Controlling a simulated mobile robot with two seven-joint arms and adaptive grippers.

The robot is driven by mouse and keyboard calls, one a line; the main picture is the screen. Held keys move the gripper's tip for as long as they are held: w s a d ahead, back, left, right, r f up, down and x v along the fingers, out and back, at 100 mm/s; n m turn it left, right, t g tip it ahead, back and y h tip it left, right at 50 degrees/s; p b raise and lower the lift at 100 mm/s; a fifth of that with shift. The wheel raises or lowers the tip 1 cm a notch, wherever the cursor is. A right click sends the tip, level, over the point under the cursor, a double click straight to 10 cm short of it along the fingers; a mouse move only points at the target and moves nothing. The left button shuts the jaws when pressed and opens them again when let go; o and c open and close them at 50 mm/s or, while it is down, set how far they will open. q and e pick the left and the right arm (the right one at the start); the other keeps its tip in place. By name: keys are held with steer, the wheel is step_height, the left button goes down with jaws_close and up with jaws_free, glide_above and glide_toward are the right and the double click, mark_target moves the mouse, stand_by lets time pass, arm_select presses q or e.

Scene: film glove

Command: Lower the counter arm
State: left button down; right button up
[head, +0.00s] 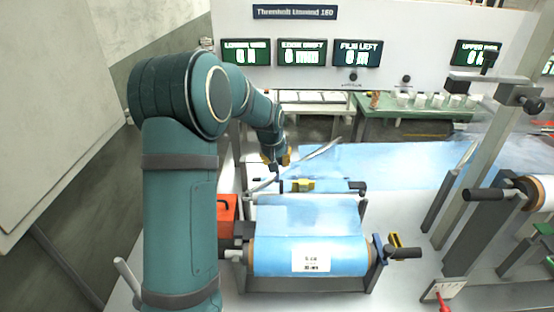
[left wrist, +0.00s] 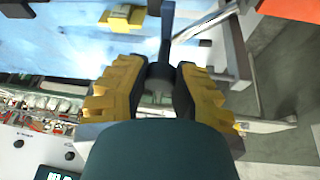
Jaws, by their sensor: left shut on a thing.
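My left arm comes in from the left in the head view. Its yellow-padded left gripper (head: 277,160) is beyond the blue film roll (head: 270,257), at the left side of the unwinder. In the left wrist view my left gripper (left wrist: 158,88) is shut on a dark round grip (left wrist: 160,72) at the end of a grey lever (left wrist: 168,22), which looks like the counter arm. In the head view the gripper largely hides this grip. A slanted grey bar (head: 318,151) shows beside the gripper. My right gripper is not in view.
A yellow block (head: 303,185) sits on a crossbar behind the roll. An orange box (head: 227,215) stands left of the roll. Grey posts (head: 492,150) and a black handle (head: 486,194) stand at right. A green table (head: 430,105) with cups is behind.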

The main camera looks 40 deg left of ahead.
arm_select(q)
steer(key=shift+f, duration=0.1)
steer(key=c, duration=0.7)
jaws_free()
steer(key=v, duration=1.2)
